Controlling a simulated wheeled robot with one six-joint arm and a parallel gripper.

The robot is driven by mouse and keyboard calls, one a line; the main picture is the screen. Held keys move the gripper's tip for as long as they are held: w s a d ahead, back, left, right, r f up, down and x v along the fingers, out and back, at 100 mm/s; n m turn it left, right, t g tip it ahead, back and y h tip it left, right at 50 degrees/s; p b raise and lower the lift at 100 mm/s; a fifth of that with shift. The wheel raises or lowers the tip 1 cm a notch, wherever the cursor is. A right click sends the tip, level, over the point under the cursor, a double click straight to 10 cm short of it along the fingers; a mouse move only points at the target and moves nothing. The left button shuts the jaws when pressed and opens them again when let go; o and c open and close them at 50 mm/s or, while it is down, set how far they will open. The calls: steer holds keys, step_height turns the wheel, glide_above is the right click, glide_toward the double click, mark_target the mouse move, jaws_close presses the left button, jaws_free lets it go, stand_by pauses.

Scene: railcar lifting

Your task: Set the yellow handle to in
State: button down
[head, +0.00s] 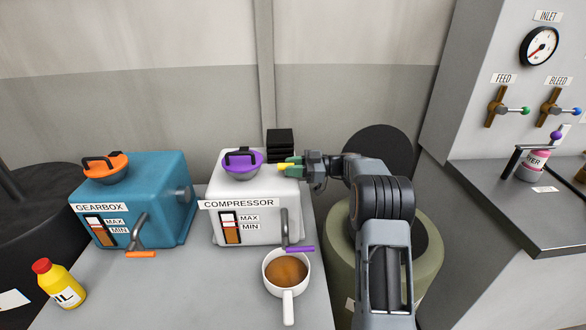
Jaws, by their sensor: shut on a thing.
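A small yellow piece, likely the yellow handle (284,166), shows at the tips of my gripper (291,166), by the right rear corner of the white compressor (262,222). My gripper's green-tipped fingers are shut on it, pointing left. The fingers cover most of the handle, so its shape and setting cannot be read. A stacked black block (280,144) stands just behind it; I cannot tell whether the handle is joined to it. No "in" mark is readable.
The compressor has a purple lid (242,168) and a purple-handled tap above a pan of brown liquid (286,270). A blue gearbox (146,205) and yellow oil bottle (60,284) stand left. A green drum (427,250) is beside my arm. A valve panel (500,60) stands right.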

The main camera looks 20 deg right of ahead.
steer(key=c, duration=0.9)
jaws_free()
steer(key=shift+f, duration=0.2)
steer(key=s+d, duration=0.1)
steer(key=d, duration=0.3)
steer(key=s+d, duration=0.1)
steer(key=d, duration=0.4)
steer(key=d+b, duration=0.1)
steer(key=d, duration=0.3)
steer(key=shift+s+d, duration=0.3)
steer(key=shift+s, duration=0.1)
